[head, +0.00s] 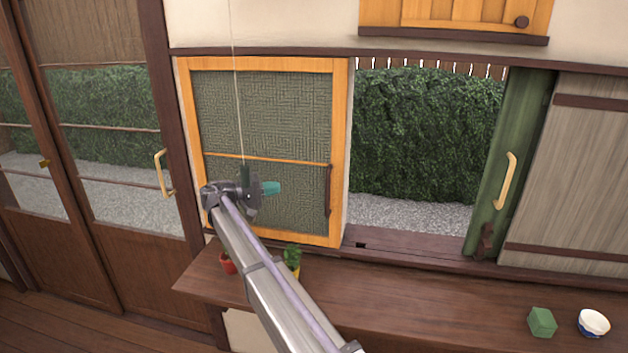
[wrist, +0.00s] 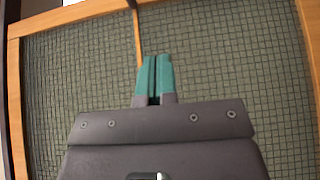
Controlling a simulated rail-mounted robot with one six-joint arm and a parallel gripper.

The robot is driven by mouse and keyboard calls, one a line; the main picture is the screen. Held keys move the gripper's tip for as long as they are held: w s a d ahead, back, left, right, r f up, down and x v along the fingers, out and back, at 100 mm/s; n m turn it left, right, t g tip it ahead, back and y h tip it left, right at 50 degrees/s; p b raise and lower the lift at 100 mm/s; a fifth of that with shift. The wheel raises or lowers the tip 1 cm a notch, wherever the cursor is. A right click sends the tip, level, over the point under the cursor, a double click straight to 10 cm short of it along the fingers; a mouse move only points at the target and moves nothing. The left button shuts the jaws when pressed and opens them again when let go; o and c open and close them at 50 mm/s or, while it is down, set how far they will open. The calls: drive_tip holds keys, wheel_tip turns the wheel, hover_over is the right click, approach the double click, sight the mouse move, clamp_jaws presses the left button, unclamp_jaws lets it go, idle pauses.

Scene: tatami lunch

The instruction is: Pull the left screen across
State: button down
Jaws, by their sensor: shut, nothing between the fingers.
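The left screen (head: 340,120) is a mesh panel in a light wooden frame. It covers the left part of the window opening, and the right part is open to a hedge. A dark upright handle (head: 327,190) sits near its right edge, beside the end of a thin crossbar. My gripper (head: 271,188) is in front of the screen, left of the handle and apart from it. Its teal fingers (wrist: 155,75) are shut and empty. The wrist view shows the mesh and frame (wrist: 14,95) behind them. Whether the fingers touch the mesh is unclear.
A cord with a dark weight (head: 245,178) hangs by my gripper. A red pot (head: 228,264) and a yellow plant pot (head: 292,264) stand on the sill shelf (head: 430,300) near my arm. A green panel (head: 515,130) borders the opening.

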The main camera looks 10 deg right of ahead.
drive_tip(key=s+x, duration=0.2)
drive_tip(key=x, duration=1)
drive_tip(key=shift+s+d+r, duration=0.25)
drive_tip(key=shift+d, duration=0.35)
